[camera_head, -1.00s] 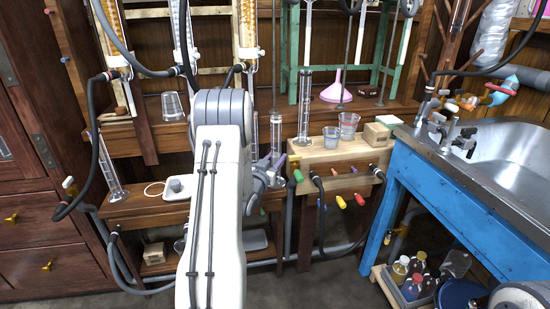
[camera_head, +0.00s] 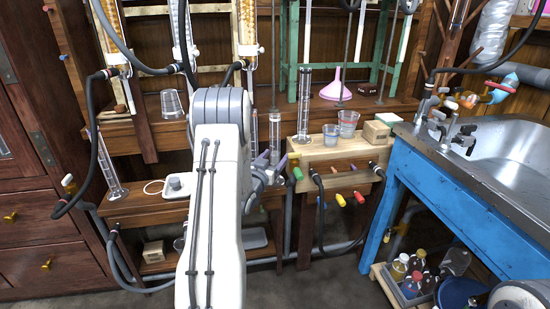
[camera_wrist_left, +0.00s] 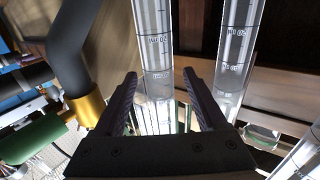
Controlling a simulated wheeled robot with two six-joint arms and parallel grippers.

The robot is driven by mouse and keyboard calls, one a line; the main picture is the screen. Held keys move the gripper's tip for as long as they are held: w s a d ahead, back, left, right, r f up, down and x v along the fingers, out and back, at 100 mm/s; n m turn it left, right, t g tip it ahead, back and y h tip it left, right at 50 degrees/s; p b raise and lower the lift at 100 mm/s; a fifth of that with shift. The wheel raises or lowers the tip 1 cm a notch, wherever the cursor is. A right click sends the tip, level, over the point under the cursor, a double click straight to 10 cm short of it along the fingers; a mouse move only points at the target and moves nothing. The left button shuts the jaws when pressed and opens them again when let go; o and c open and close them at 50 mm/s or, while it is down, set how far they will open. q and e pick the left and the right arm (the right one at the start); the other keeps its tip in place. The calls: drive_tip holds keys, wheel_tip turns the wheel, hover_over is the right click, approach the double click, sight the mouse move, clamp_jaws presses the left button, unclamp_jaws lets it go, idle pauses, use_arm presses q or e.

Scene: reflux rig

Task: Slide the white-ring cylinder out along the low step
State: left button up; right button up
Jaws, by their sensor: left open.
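Two clear graduated cylinders stand side by side at the low step. One cylinder (camera_head: 275,132) is behind my left gripper (camera_head: 272,161), and the other cylinder (camera_head: 255,132) is just left of it. In the left wrist view, one cylinder (camera_wrist_left: 153,35) stands between the open fingers of my left gripper (camera_wrist_left: 159,75), with no clear contact. The second cylinder (camera_wrist_left: 238,50) is outside the fingers on the right. I cannot tell which one has the white ring; their bases are mostly hidden. My right gripper is not in view.
The low wooden step (camera_head: 140,208) holds another tall cylinder (camera_head: 109,170) at its left. A wooden block with coloured taps (camera_head: 335,155) and a black hose (camera_head: 320,205) is close right of the gripper.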

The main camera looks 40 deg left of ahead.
use_arm(q)
drive_tip(key=p+v, duration=0.2)
drive_tip(key=v, duration=0.8)
drive_tip(key=shift+s, duration=0.2)
drive_tip(key=o, duration=0.4)
wheel_tip(320, 180, up, 10)
drive_tip(key=p, duration=0.8)
